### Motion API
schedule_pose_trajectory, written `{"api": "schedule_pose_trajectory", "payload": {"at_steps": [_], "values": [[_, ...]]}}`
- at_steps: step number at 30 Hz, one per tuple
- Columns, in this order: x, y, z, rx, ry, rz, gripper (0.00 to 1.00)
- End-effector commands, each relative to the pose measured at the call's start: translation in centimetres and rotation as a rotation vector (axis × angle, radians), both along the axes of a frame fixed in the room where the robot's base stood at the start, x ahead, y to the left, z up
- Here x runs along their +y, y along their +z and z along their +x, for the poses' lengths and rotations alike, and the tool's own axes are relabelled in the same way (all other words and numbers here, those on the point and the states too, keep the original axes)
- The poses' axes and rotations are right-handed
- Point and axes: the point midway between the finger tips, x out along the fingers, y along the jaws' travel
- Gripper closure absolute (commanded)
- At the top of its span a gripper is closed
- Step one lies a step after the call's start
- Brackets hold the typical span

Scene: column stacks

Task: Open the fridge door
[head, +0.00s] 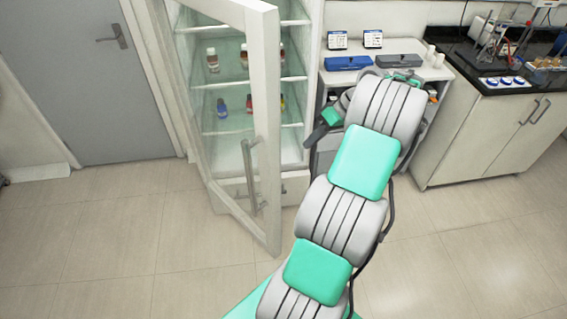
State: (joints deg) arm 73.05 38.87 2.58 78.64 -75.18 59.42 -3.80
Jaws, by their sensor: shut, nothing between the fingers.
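The fridge (294,184) is a tall white cabinet with lit glass shelves. Its glass door (262,100) has a white frame and stands ajar, swung out toward me with its free edge clear of the cabinet's right side. A grey upright bar handle (250,176) is on the door near that free edge. My arm reaches up the picture to the right of the door. My gripper (317,135) is a small dark shape left of the arm's far end, partly hidden by the arm. It is shut and empty, apart from the handle.
Several bottles stand on the fridge shelves. A white bench (345,77) with a blue case (348,63) and a grey case (399,61) stands right of the fridge. A dark-topped counter (490,125) is further right. A grey room door (95,85) is left. The tiled floor in front is clear.

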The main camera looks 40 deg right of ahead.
Motion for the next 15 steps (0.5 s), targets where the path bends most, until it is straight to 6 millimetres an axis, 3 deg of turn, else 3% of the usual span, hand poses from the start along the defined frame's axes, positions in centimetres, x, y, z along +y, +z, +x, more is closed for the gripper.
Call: {"api": "schedule_pose_trajectory", "payload": {"at_steps": [5,15], "values": [[-0.1,0.7,-0.5,-0.068,0.129,-0.031,1.0],[2.7,-3.9,1.7,-0.069,0.131,-0.03,1.0]]}}
